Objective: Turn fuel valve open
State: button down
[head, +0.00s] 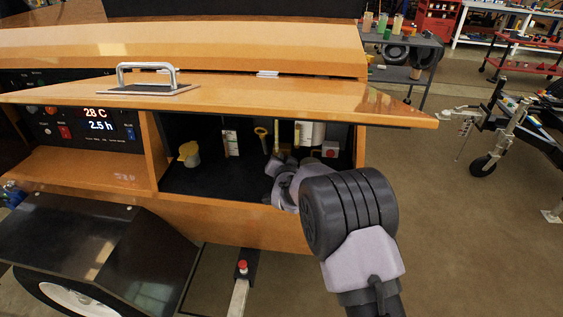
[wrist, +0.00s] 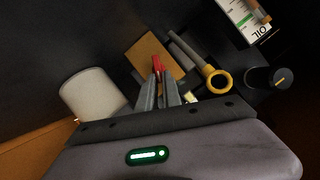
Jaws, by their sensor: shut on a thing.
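In the wrist view, a small red handle (wrist: 157,64), which appears to be the fuel valve, stands up between my fingertips. A tan plate (wrist: 143,47) lies behind it. My gripper (wrist: 158,80) is shut on the red handle. The lower part of the valve is hidden by the fingers. In the head view, my gripper (head: 277,161) reaches into the open compartment of the orange light tower (head: 230,213). The arm and gripper hide the valve there.
A yellow-ringed dipstick (wrist: 217,80), a black knob (wrist: 268,79) and a pale cylinder (wrist: 90,94) stand close around my gripper. The compartment's raised orange door (head: 300,97) hangs above the arm. A yellow cap (head: 189,152) sits at the compartment's left.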

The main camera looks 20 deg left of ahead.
jog(key=m+y, duration=0.1)
jog(key=m, duration=0.1)
jog(key=d+f+m+y, duration=0.1)
jog(key=m, duration=0.1)
jog(key=shift+w+y, duration=0.15)
jog(key=shift+y, duration=0.15)
jog(key=m+y, duration=0.1)
jog(key=m, duration=0.1)
jog(key=f+m+t+y, duration=0.1)
jog(key=m, duration=0.1)
jog(key=shift+d, duration=0.15)
jog(key=shift+m, duration=0.3)
jog(key=shift+r, duration=0.1)
jog(key=c, duration=1.5)
grip_release()
